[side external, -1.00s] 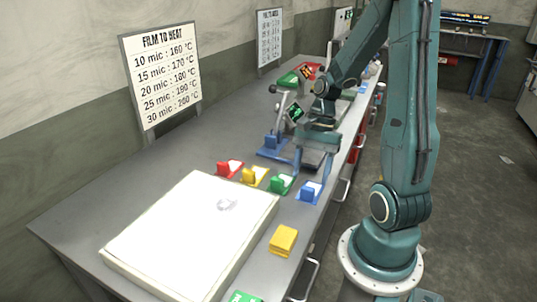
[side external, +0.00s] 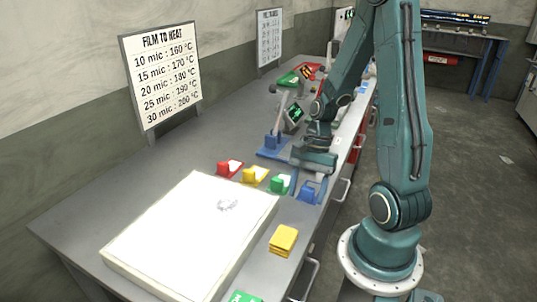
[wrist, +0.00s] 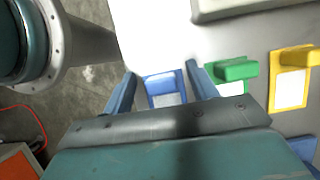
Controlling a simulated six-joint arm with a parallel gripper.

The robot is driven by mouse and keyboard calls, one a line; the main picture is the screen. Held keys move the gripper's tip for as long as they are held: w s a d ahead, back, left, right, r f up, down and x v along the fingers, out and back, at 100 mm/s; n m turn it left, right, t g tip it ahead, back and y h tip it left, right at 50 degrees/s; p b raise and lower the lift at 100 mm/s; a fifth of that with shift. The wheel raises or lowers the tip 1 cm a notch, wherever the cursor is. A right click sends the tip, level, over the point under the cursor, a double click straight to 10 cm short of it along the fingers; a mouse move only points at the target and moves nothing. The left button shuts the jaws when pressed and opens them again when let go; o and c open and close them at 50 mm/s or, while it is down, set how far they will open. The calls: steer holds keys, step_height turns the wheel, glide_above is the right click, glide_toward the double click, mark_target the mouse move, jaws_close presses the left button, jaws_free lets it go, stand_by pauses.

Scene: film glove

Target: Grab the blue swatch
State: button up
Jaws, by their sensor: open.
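The blue swatch (side external: 308,193) is a small blue holder with a raised block and a white patch, at the right end of a row near the bench's front edge. In the wrist view the blue swatch (wrist: 163,85) shows between my two fingers. My gripper (side external: 309,180) is directly over and around it in the side view, pointing down. In the wrist view my gripper (wrist: 162,84) is open, a finger on each side of the swatch with a gap visible. Contact cannot be told. My fingers partly hide the swatch in the side view.
Green (side external: 279,184), yellow (side external: 255,176) and red (side external: 229,168) swatches stand left of the blue one, the green one close to my finger. A white board (side external: 185,240) lies in front. A yellow pad (side external: 284,239) lies nearby. A blue lever device (side external: 275,143) stands behind.

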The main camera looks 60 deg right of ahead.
steer(key=shift+c, duration=0.5)
steer(key=c, duration=1)
steer(key=shift+o, duration=0.2)
steer(key=shift+r, duration=0.15)
step_height(320, 180, up, 20)
stand_by(0.5)
